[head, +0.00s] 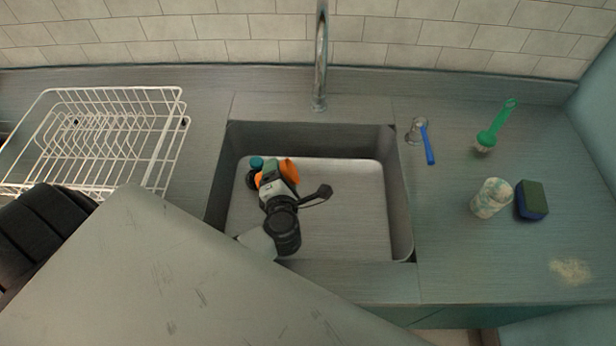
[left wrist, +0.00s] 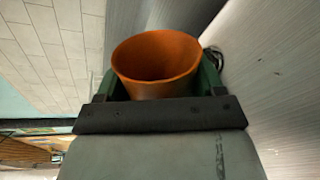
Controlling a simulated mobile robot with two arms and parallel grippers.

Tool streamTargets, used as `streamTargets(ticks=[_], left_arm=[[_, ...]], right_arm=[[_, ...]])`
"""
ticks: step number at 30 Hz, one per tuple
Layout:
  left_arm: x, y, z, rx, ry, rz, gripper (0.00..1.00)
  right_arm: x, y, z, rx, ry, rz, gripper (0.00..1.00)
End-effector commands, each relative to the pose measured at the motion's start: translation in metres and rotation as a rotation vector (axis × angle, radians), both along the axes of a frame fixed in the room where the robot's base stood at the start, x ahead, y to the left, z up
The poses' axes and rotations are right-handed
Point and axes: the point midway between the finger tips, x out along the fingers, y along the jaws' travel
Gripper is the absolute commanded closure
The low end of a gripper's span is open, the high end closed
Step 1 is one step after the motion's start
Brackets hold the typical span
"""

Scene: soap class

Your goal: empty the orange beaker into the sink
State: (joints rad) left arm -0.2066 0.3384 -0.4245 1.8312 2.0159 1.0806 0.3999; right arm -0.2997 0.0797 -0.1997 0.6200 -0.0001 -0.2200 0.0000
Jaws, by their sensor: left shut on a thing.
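The orange beaker (head: 289,171) is over the sink basin, on the basin's left side in the head view. My left gripper (head: 272,174) is shut on it. In the left wrist view the beaker (left wrist: 157,62) sits between the green fingers of the gripper (left wrist: 158,88). Its mouth shows, and the visible inside is plain orange with no contents I can make out. The beaker looks tilted, but I cannot tell how far. The sink (head: 350,215) is a grey rectangular basin. My right gripper is not in view.
The tap (head: 320,60) stands behind the sink. A white wire dish rack (head: 105,130) is at left. On the right counter are a blue-handled tool (head: 427,145), a green brush (head: 488,138), a speckled cup (head: 491,198), a sponge (head: 531,200) and a pale smear (head: 570,271).

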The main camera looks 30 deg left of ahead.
Motion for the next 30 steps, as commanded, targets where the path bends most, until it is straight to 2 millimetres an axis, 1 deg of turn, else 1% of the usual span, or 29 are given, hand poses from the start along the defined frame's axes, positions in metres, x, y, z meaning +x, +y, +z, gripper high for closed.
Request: streamTargets(ticks=[10,30], left_arm=[[0.002,-0.001,0.006,0.074,0.063,-0.001,0.55],[0.004,-0.005,0.008,0.118,0.101,0.0,0.55]], right_arm=[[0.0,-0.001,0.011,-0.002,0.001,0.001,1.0],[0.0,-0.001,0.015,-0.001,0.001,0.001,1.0]])
